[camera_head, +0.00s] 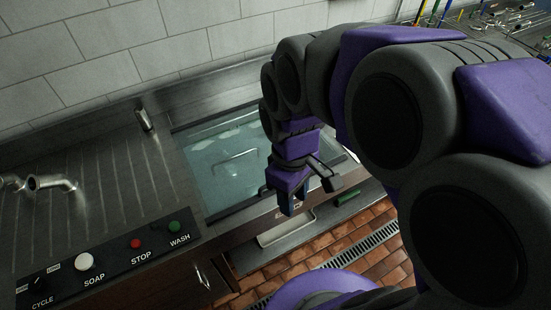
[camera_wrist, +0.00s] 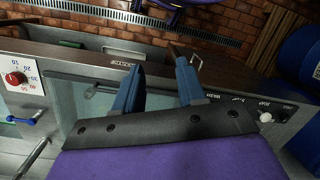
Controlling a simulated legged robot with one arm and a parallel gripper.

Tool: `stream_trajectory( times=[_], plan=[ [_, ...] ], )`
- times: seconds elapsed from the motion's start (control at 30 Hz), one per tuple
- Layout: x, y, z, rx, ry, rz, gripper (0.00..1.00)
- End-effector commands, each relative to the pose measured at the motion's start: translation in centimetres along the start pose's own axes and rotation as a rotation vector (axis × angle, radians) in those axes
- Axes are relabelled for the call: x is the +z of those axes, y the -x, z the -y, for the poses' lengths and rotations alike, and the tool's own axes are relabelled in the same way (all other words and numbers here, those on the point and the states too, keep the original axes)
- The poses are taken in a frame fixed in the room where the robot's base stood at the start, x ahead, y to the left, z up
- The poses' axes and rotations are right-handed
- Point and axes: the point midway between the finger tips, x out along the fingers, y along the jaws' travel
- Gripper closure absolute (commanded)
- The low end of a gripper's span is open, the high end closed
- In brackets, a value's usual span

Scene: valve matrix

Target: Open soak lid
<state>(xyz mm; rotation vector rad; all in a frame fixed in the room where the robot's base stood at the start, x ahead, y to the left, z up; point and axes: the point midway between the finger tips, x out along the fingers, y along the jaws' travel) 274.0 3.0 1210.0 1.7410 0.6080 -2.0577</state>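The soak lid (camera_head: 215,170) appears as a clear, glassy panel over the basin in the counter, and it lies flat. In the wrist view the lid (camera_wrist: 62,100) is partly hidden behind my gripper. My gripper (camera_head: 289,205) is over the basin's right front edge in the head view, to the right of the handle. In the wrist view its two blue fingers (camera_wrist: 160,66) are spread apart with nothing between them.
A panel (camera_head: 110,262) with CYCLE, SOAP, STOP and WASH controls lies at the front left. Taps (camera_head: 50,184) stand at the left. The wrist view shows a red dial (camera_wrist: 14,79) and a blue barrel (camera_wrist: 302,60). A drain grate (camera_head: 360,247) crosses the brick floor.

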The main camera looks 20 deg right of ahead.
Motion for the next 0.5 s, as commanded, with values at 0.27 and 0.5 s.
stream_trajectory(
  times=[0.27,0.5],
  plan=[
    [-7.5,1.3,-5.3,-0.007,0.441,0.000,0.60],
    [-13.0,0.6,-10.5,-0.015,0.783,0.009,0.60]
  ],
)
